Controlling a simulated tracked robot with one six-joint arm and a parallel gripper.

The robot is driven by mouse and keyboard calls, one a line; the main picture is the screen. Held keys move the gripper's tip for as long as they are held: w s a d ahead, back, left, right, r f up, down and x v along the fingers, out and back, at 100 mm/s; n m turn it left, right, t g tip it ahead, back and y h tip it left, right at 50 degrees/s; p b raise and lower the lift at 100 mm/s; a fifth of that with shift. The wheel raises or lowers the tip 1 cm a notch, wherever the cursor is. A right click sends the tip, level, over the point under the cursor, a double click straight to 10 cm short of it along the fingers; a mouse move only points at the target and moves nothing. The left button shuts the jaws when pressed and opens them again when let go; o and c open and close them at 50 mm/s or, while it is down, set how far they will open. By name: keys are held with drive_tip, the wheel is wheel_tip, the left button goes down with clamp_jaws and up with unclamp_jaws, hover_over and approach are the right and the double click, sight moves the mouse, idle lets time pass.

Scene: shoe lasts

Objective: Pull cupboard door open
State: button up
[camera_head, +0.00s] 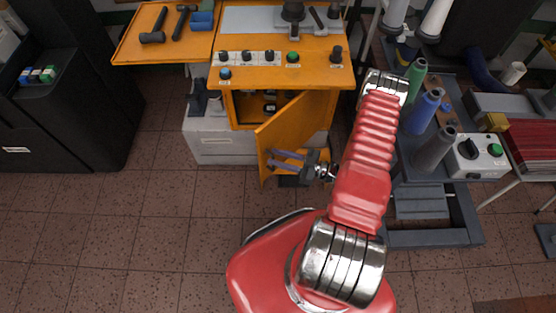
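The orange cupboard (243,112) stands at the top middle. Its orange door (285,122) stands partly open, swung out toward me with its free edge at the left. The opening shows a shelf with small dark items inside. My gripper (273,158) is in front of the door's outer face, low and near its free edge, with its fingers pointing left. Two grey-purple fingers show, seemingly with a narrow gap. Whether they touch the door or hold a handle is too small to tell, and no handle shows clearly.
A control panel with knobs (246,57) is above the opening. A black cabinet (75,80) stands at the left. At the right are thread cones (436,150) and a white control box (477,157) on a dark stand. The tiled floor (140,215) at the left front is clear.

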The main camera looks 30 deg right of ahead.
approach(263, 142)
drive_tip(key=shift+x, duration=2.15)
drive_tip(key=shift+c, duration=0.4)
